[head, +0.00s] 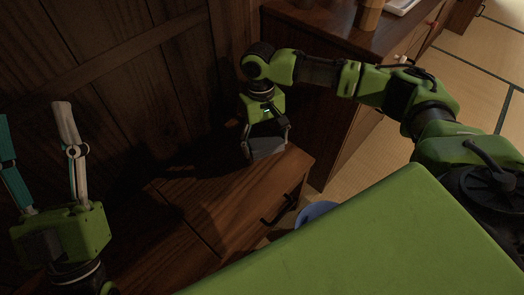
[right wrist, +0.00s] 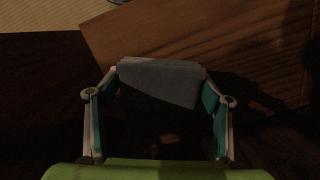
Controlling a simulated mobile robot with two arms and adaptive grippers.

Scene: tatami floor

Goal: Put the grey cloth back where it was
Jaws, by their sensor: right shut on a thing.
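The grey cloth (head: 267,147) is a small folded piece. My right gripper (head: 266,138) is shut on it and points down over the low wooden cabinet top (head: 215,190), near its right end. In the right wrist view the cloth (right wrist: 160,82) spans between the two fingertips (right wrist: 165,88), with the wooden surface (right wrist: 220,40) beyond it. I cannot tell whether the cloth touches the wood. My left gripper (head: 37,135) is at the lower left, its fingers spread and empty.
A taller wooden cabinet (head: 330,35) stands at the back right, with a wooden cup (head: 368,14) and a white tray (head: 402,5) on top. A dark wooden wall (head: 110,80) rises behind. A blue round thing (head: 316,211) shows beside the low cabinet. Tatami floor (head: 480,60) lies open at right.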

